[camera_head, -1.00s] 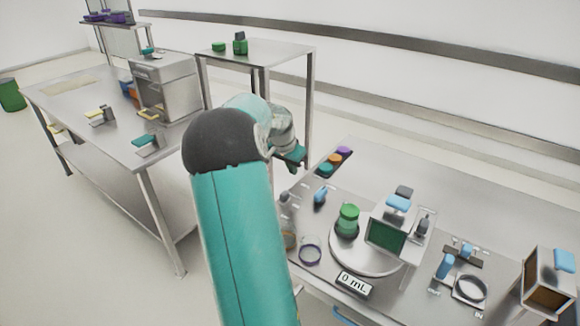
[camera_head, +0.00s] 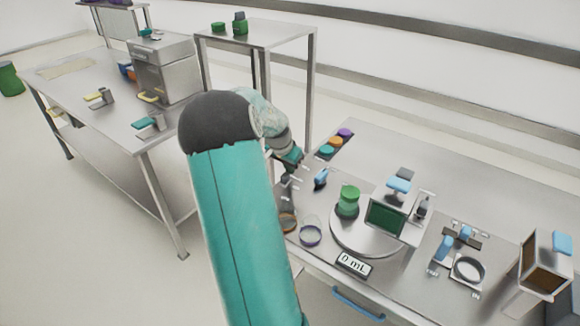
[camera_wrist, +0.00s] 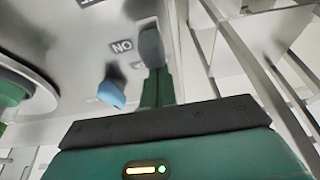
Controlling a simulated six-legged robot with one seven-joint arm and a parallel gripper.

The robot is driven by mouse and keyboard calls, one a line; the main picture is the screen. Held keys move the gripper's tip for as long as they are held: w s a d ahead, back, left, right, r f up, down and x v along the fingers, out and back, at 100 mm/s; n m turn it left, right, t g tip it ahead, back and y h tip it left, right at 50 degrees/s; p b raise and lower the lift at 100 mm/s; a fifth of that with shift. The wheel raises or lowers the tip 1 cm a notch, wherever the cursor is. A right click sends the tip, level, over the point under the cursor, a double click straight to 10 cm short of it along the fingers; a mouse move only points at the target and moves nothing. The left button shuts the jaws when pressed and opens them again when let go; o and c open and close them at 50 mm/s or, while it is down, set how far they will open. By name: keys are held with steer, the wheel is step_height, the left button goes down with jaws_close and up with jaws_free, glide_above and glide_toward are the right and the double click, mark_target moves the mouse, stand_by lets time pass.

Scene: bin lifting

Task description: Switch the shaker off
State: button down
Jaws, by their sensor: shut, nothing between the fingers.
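A blue switch lever (camera_head: 320,178) stands on the right bench, left of a green-lidded vessel (camera_head: 347,201) on a round grey platform (camera_head: 338,238). I cannot tell from the pictures which unit is the shaker. In the wrist view the blue lever (camera_wrist: 112,93) is left of my gripper (camera_wrist: 151,45), with a small label reading "NO" (camera_wrist: 122,46) beside it. My gripper is shut and empty, just left of the lever in the head view (camera_head: 288,178), apart from it. My arm hides part of the bench's left end.
A display reading "0 mL" (camera_head: 353,264) is at the platform's front. A green-screened unit (camera_head: 385,217) stands right of the vessel. A strip of coloured caps (camera_head: 335,143) lies behind the lever. A glass ring (camera_head: 310,235) lies in front. A side table (camera_head: 262,32) stands behind.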

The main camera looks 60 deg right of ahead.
mark_target(283, 176)
steer(key=a, duration=0.4)
steer(key=shift+w, duration=0.35)
steer(key=shift+w+a, duration=0.1)
steer(key=shift+a, duration=0.5)
steer(key=shift+f, duration=0.1)
